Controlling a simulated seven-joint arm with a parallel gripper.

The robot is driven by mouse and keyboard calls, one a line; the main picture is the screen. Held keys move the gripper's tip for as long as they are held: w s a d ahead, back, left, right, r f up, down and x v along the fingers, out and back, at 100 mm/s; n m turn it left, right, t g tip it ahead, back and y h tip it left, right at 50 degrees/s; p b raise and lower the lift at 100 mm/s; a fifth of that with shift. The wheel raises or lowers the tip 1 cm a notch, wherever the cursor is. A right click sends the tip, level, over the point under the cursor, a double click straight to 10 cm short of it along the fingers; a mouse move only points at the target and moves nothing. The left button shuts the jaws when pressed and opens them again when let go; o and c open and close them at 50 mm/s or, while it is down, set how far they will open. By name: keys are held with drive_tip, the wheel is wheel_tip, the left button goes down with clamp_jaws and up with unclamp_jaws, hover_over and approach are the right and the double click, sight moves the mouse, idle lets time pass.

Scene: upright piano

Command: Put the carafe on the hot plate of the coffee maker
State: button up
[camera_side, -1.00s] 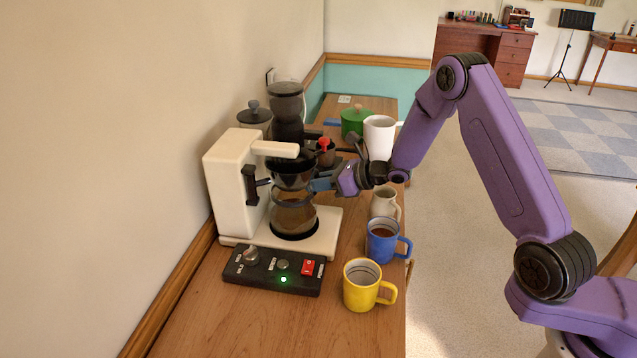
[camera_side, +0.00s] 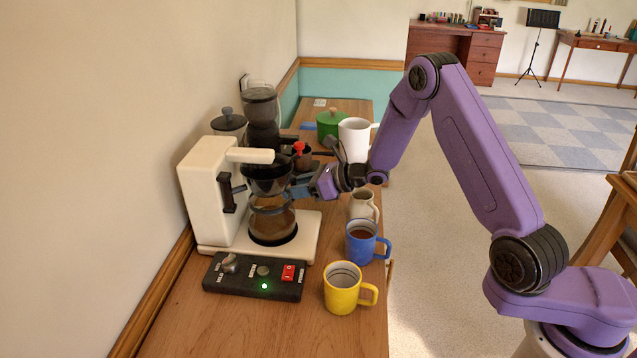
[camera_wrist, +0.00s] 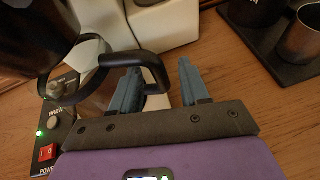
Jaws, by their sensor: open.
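The carafe (camera_side: 271,221) is a glass pot with brown coffee and a dark band and handle. It stands upright on the round black hot plate (camera_side: 273,239) of the cream coffee maker (camera_side: 207,205), below the dark filter basket (camera_side: 267,180). My gripper (camera_side: 300,189) is beside the carafe at handle height, on its right in the side view. In the wrist view, my gripper (camera_wrist: 160,85) has its two blue-grey fingers apart. The black carafe handle (camera_wrist: 143,58) reaches into the gap between them. Whether either finger touches it is unclear.
A black control box (camera_side: 253,277) with a lit green light and red switch is in front. Yellow (camera_side: 343,288), blue (camera_side: 362,244) and cream (camera_side: 362,206) mugs line the counter's right edge. A grinder (camera_side: 262,118), green pot (camera_side: 330,123) and white pitcher (camera_side: 354,139) stand behind.

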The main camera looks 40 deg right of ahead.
drive_tip(key=v, duration=1.2)
drive_tip(key=s+a+r+n+g+y, duration=0.2)
drive_tip(key=s+a+n+g+y, duration=0.3)
drive_tip(key=a+n, duration=0.45)
drive_tip(key=s+a+r+n+g+h, duration=0.2)
drive_tip(key=s+a+n+g+h, duration=0.15)
drive_tip(key=s+n+g, duration=0.6)
drive_tip(key=s+d+n+t+h, duration=0.2)
drive_tip(key=s+d+n+h, duration=0.2)
drive_tip(key=s+n, duration=0.6)
drive_tip(key=s+d+r+n+t+h, duration=0.1)
drive_tip(key=s+d+n+h, duration=0.4)
drive_tip(key=n, duration=0.8)
drive_tip(key=s+d, duration=0.3)
drive_tip(key=s, duration=0.2)
drive_tip(key=shift+d+t, duration=0.25)
drive_tip(key=shift+t, duration=0.1)
